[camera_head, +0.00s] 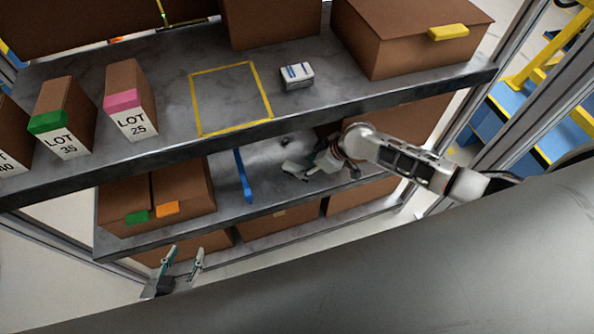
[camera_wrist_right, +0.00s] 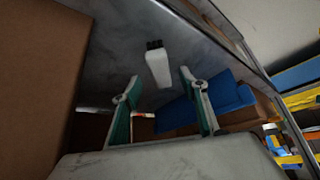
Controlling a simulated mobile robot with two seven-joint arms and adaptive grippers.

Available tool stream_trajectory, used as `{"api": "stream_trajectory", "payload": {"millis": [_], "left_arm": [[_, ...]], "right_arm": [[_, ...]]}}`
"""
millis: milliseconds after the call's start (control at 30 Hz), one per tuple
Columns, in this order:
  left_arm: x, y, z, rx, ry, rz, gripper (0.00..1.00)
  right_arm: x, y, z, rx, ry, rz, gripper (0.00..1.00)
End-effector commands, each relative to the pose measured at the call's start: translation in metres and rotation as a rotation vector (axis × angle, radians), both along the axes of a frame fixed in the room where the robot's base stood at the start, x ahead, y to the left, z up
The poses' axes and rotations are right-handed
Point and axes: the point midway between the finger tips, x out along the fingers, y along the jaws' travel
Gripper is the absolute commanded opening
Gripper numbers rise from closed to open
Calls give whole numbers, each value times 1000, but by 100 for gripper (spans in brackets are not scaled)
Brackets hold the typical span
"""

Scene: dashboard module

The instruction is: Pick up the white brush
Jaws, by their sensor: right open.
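The white brush (camera_wrist_right: 157,68) shows in the right wrist view, a small white block with dark bristles at one end, on the grey shelf surface. It appears ahead of and between the fingertips of my right gripper (camera_wrist_right: 159,77), which is open with nothing held. In the head view my right gripper (camera_head: 303,170) reaches in from the right over the lower shelf (camera_head: 262,195); I cannot clearly separate the brush from the gripper there. My left gripper (camera_head: 183,258) is open and empty, low at the left in front of the shelves.
A blue piece (camera_head: 243,175) stands on the lower shelf left of my right gripper. Cardboard boxes (camera_head: 182,190) stand at that shelf's left. The upper shelf (camera_head: 320,112) overhangs, with a yellow-taped square (camera_head: 230,98), a small white box (camera_head: 296,76) and several cartons.

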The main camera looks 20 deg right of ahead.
Motion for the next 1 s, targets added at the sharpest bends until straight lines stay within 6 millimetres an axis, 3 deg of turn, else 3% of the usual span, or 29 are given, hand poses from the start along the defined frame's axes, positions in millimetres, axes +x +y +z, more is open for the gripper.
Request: {"api": "stream_trajectory", "payload": {"millis": [400,733,767,900,1000], "left_arm": [[1,-2,-7,-4,-6,-2,39],[1,-2,-8,-4,-6,-3,39],[1,-2,-8,-4,-6,-3,39],[1,-2,-8,-4,-6,-3,39],[1,-2,-8,-3,-5,-3,39]], "right_arm": [[23,25,-38,1,1,-2,43],[25,27,-42,0,-1,-1,43],[25,27,-42,0,-1,-1,38],[25,27,-42,0,-1,-1,2],[25,27,-42,0,-1,-1,0]]}}
